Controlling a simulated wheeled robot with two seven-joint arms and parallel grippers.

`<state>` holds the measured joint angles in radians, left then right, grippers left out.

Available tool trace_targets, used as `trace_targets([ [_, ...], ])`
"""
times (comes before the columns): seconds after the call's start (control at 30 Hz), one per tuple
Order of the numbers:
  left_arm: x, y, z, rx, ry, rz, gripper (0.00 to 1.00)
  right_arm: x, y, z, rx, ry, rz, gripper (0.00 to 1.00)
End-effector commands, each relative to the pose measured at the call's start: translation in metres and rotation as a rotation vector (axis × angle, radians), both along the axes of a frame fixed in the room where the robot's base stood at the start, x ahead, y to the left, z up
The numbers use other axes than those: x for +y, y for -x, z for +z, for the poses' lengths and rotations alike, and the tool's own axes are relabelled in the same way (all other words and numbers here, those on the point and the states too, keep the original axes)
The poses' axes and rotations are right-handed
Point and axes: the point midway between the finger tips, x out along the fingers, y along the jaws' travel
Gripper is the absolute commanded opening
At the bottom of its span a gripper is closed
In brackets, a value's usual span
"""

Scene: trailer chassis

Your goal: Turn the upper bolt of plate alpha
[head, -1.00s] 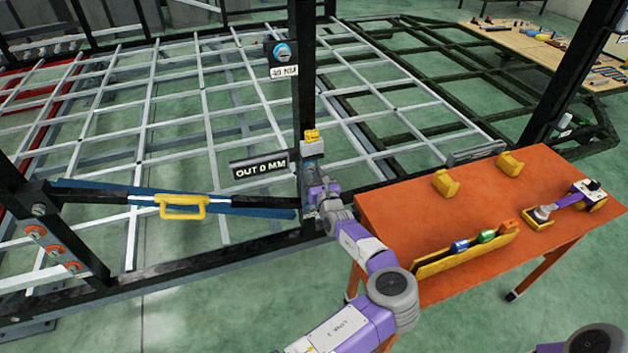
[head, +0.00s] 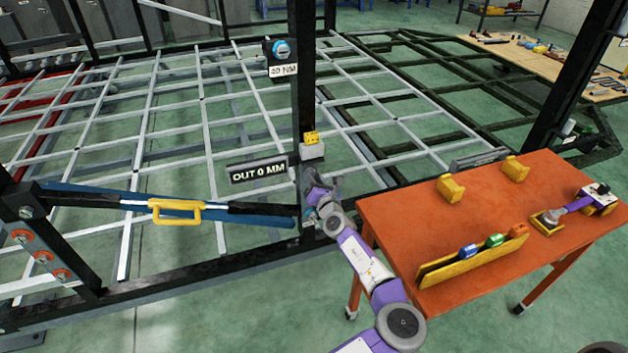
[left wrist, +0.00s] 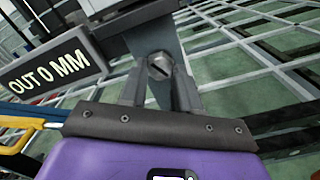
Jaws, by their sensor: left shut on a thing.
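My left gripper (head: 309,190) is at the black upright post (head: 304,95), just under a grey block with a yellow top (head: 312,145). In the left wrist view its two fingers (left wrist: 160,90) are shut around a grey bolt head (left wrist: 159,66) on a grey plate (left wrist: 150,38). I cannot read a plate name, so I cannot tell by lettering which plate it is. A gauge (head: 281,49) on the post has a label reading 20 NM (head: 283,71). A sign reads OUT 0 MM (head: 258,170).
A blue-black bar with a yellow handle (head: 176,210) crosses the frame at left. An orange table (head: 400,215) with yellow holders and a purple-handled tool (head: 580,204) stands right. Open grid lies behind.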

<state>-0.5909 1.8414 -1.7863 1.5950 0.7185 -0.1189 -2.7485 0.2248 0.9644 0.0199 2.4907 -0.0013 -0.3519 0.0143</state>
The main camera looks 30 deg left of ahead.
Motion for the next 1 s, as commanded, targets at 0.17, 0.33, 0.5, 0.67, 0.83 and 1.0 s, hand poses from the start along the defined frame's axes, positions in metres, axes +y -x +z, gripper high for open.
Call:
trace_targets([
  [0.17,0.0,0.001,-0.003,0.004,0.004,0.002,0.01,0.0,0.0,0.0,0.0,0.0,0.0,0.82],
  [0.33,0.0,0.001,-0.002,0.004,0.003,0.002,0.47,0.0,0.0,0.0,0.0,0.0,0.0,0.82],
  [0.5,0.0,0.0,-0.001,0.001,0.002,0.0,0.57,0.0,0.0,0.0,0.0,0.0,0.0,0.82],
  [0.67,0.0,0.0,-0.001,0.0,0.002,0.0,0.57,0.0,0.0,0.0,0.0,0.0,0.0,0.82],
  [0.83,-0.011,0.007,0.0,0.001,0.0,-0.002,0.57,0.0,0.0,0.004,0.0,0.0,0.0,0.82],
  [1.0,-0.033,0.026,0.001,0.002,-0.001,-0.003,0.57,0.0,0.0,0.012,0.0,0.0,0.0,0.82],
])
